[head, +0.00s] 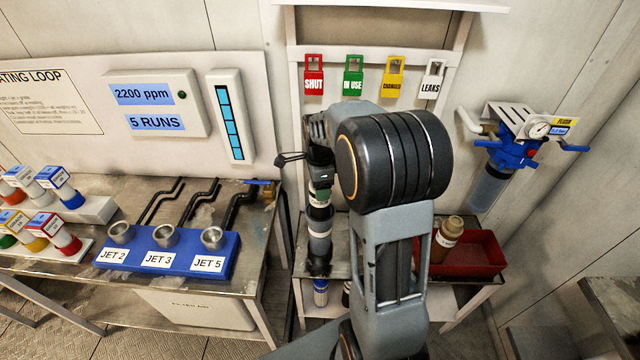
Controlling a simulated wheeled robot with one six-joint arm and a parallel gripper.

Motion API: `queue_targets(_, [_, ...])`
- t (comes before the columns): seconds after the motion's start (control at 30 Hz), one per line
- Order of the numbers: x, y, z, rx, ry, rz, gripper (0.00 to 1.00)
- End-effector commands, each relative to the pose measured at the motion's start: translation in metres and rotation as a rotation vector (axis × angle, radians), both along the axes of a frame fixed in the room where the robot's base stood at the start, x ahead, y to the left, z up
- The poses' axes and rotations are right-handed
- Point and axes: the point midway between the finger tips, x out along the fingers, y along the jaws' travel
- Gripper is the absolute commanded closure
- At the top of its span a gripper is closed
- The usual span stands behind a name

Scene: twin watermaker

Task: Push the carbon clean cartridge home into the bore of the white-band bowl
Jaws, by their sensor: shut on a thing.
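My gripper (320,178) points down at the left of my arm, over the small metal bench. It is shut on the top of a dark cartridge with a green mark (322,195), which looks like the carbon clean cartridge. Directly below stands an upright dark grey bowl (319,240) with a pale band near its upper part. The cartridge lines up with the bowl's mouth; its lower end is hidden, so I cannot tell how deep it sits. My forearm and wrist cover part of the fingers and the bench right of the bowl.
A red tray (482,255) with a brown cartridge (447,238) is on the bench's right. Blue-topped filter housing (512,150) hangs on the right wall. Hanging tags (353,78) are behind my arm. A blue jet block (168,256) is on the left table. Cartridges (321,292) stand on the shelf below.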

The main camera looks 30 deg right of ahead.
Motion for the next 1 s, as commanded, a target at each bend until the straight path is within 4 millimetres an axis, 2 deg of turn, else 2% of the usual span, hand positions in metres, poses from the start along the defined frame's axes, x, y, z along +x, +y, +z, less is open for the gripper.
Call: queue_targets(1.0, [0.000,0.000,-0.026,0.000,-0.001,0.000,0.54])
